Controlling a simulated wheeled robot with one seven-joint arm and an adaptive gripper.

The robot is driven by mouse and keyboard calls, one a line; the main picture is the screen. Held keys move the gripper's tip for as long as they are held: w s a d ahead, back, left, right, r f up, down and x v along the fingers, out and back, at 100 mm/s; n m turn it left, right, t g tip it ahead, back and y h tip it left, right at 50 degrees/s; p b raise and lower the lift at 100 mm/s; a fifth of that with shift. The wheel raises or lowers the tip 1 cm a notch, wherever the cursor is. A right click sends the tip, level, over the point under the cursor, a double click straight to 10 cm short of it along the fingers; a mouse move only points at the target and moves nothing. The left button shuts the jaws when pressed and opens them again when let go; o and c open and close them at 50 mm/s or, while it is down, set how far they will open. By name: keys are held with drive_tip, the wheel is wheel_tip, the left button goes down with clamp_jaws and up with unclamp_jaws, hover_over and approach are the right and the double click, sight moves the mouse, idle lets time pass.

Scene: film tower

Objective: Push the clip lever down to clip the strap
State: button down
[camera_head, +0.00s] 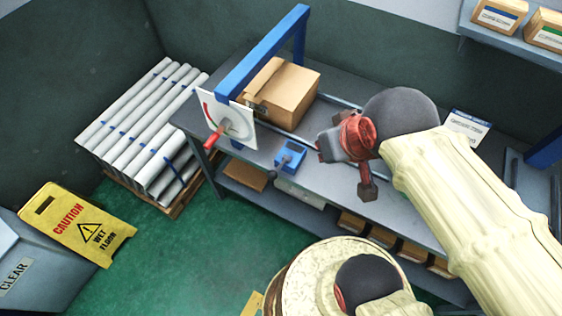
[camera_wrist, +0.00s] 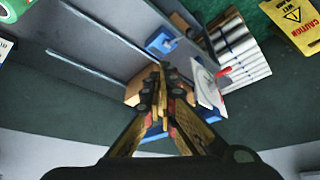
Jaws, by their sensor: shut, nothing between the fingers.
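A lever with a red handle (camera_head: 213,138) sits on a white panel (camera_head: 240,122) at the left end of the bench, on the blue frame (camera_head: 262,52). A small blue device with an arm on top (camera_head: 290,157) stands on the bench front; I cannot tell for certain which is the clip lever. A brown carton (camera_head: 285,95) is under the frame. No strap is clear to see. My gripper (camera_head: 328,148) is shut and empty, right of the blue device and apart from it. In the wrist view its fingers (camera_wrist: 158,75) hide part of the carton (camera_wrist: 133,90).
The grey bench (camera_head: 335,178) has a lower shelf with boxes. White rolls (camera_head: 140,120) lie stacked on a pallet at left. A yellow wet-floor sign (camera_head: 78,224) is at lower left. Green floor (camera_head: 185,255) is open before the bench.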

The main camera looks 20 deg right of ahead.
drive_tip(key=w+f+m+g+y+p, duration=0.1)
drive_tip(key=w+f+m+g+p, duration=0.2)
drive_tip(key=w+f+m+p, duration=0.2)
drive_tip(key=w+f+m+g+y+p, duration=0.1)
drive_tip(key=w+f+m+g+p, duration=0.2)
drive_tip(key=w, duration=0.7)
wheel_tip(320, 180, down, 3)
drive_tip(key=m+p, duration=0.2)
drive_tip(key=p, duration=0.2)
drive_tip(key=shift+w+a+m+y, duration=0.15)
drive_tip(key=shift+a+m+y, duration=0.05)
drive_tip(key=shift+m+y, duration=0.1)
approach(279, 167)
wheel_tip(279, 167, down, 2)
drive_tip(key=d, duration=0.2)
drive_tip(key=shift+s+a+f, duration=0.3)
drive_tip(key=shift+a+f, duration=0.45)
drive_tip(key=shift+a, duration=0.1)
drive_tip(key=shift+s+a+f, duration=0.3)
drive_tip(key=shift+a+f, duration=0.45)
drive_tip(key=shift+a, duration=0.1)
